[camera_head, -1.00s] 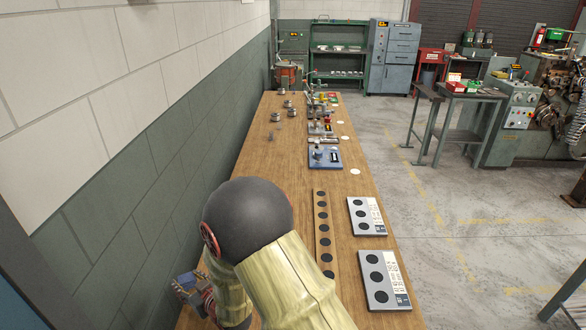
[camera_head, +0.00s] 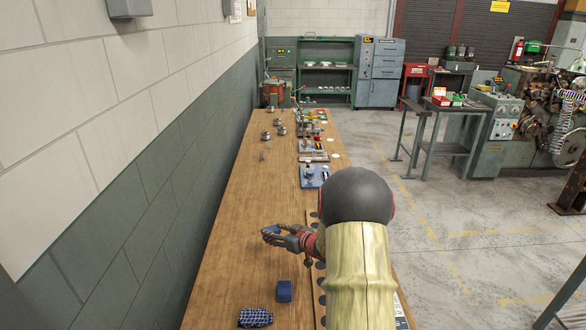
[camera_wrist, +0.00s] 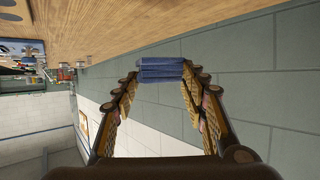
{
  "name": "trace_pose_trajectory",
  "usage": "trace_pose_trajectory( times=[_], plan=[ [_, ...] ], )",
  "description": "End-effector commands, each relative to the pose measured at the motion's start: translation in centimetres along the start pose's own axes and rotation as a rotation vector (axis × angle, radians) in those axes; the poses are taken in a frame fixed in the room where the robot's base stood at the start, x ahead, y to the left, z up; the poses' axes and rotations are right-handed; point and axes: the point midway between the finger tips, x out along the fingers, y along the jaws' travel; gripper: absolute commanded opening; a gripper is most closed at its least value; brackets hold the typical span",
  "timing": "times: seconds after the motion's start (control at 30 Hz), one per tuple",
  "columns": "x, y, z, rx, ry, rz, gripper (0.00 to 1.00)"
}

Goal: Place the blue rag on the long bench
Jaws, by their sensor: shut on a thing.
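The blue rag (camera_wrist: 161,70) is a folded, ribbed blue piece between my fingertips in the wrist view. In the head view only a small part of the rag (camera_head: 270,230) shows at the tip of my gripper (camera_head: 277,236). My gripper (camera_wrist: 162,78) is shut on it. The long bench (camera_head: 225,245) is a wooden top running away along the left wall. My gripper and the rag are over its near half, apparently above the surface; the exact gap cannot be told. My forearm hides part of the bench's right side.
A dark blue block-like piece (camera_head: 284,291) and a blue checkered piece (camera_head: 255,318) lie on the near bench. A strip with dark discs (camera_head: 320,283) is partly behind my arm. Metal parts (camera_head: 280,131) and a blue fixture (camera_head: 314,175) stand farther along. The bench's middle left is clear.

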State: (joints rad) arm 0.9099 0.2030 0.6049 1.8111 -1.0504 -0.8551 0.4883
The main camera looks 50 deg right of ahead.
Motion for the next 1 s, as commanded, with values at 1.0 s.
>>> trace_pose_trajectory(
  times=[1.0],
  plan=[
    [6.1, -10.5, 6.7, 0.005, 0.000, 0.007, 0.26]
  ],
)
